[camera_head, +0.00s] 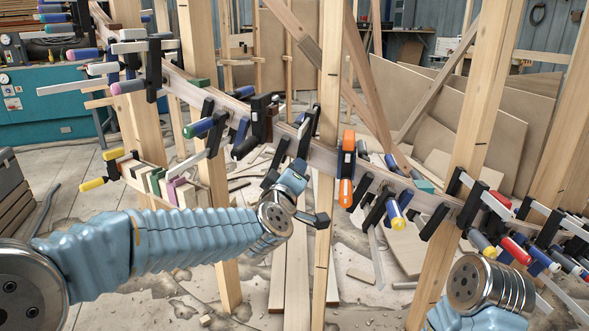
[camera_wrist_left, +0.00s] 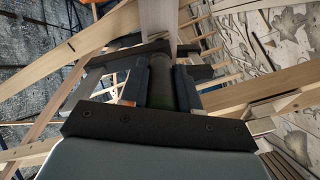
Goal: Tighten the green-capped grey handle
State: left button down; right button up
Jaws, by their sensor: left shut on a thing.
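In the left wrist view a dark grey handle (camera_wrist_left: 164,86) stands between the two fingers of my left gripper (camera_wrist_left: 162,78). A dim green tint shows at its near end, in deep shade. The left gripper is shut on it. In the head view my left gripper (camera_head: 298,170) reaches the clamp row on the long curved beam (camera_head: 318,157), near a vertical post. The handle itself is hidden there by the gripper and wrist. My right wrist shows at the lower right of the head view, but its gripper is not visible.
Several bar clamps with coloured handles line the beam on both sides. An orange-handled clamp (camera_head: 346,168) stands just right of the left gripper. Vertical wooden posts (camera_head: 330,90) rise around it. Sheets (camera_head: 500,120) lean at the back right, and offcuts litter the floor.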

pick_arm(q)
jog(key=m+p, duration=0.2)
jog(key=m, duration=0.3)
jog(key=shift+m, duration=0.3)
jog(key=m+p, duration=0.2)
jog(key=m, duration=0.3)
jog(key=shift+f, duration=0.15)
jog(key=shift+m, duration=0.4)
jog(key=c, duration=0.8)
grip_release()
jog(key=b+v, duration=0.1)
jog(key=v, duration=1.3)
jog(key=shift+b, duration=0.3)
